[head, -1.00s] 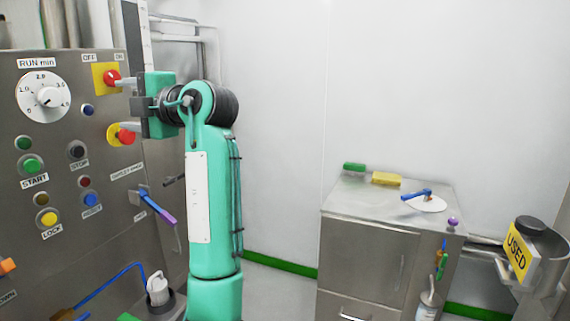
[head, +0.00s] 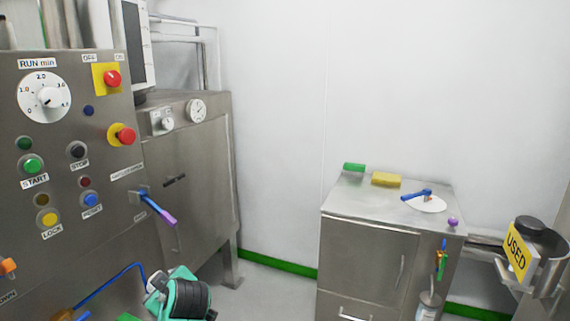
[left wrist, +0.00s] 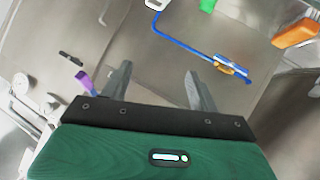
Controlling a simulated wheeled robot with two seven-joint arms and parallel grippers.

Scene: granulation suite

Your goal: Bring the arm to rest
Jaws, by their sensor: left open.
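My left arm shows only as a green and black piece at the bottom edge of the head view, below the control panel (head: 110,215); its fingers cannot be made out there. In the left wrist view my left gripper (left wrist: 158,85) is open, with its two fingers apart and nothing between them. The panel face lies beyond the fingers, with a bent blue rod (left wrist: 180,42) ahead of them and a purple handle end (left wrist: 83,82) beside the left finger. My right gripper is in neither view.
The panel carries a dial (head: 45,97), two red knobs on yellow plates and several buttons. A steel cabinet (head: 370,255) stands at right with a yellow sponge (head: 386,180) on top. A USED sign (head: 518,253) is at far right. Floor between the cabinets is clear.

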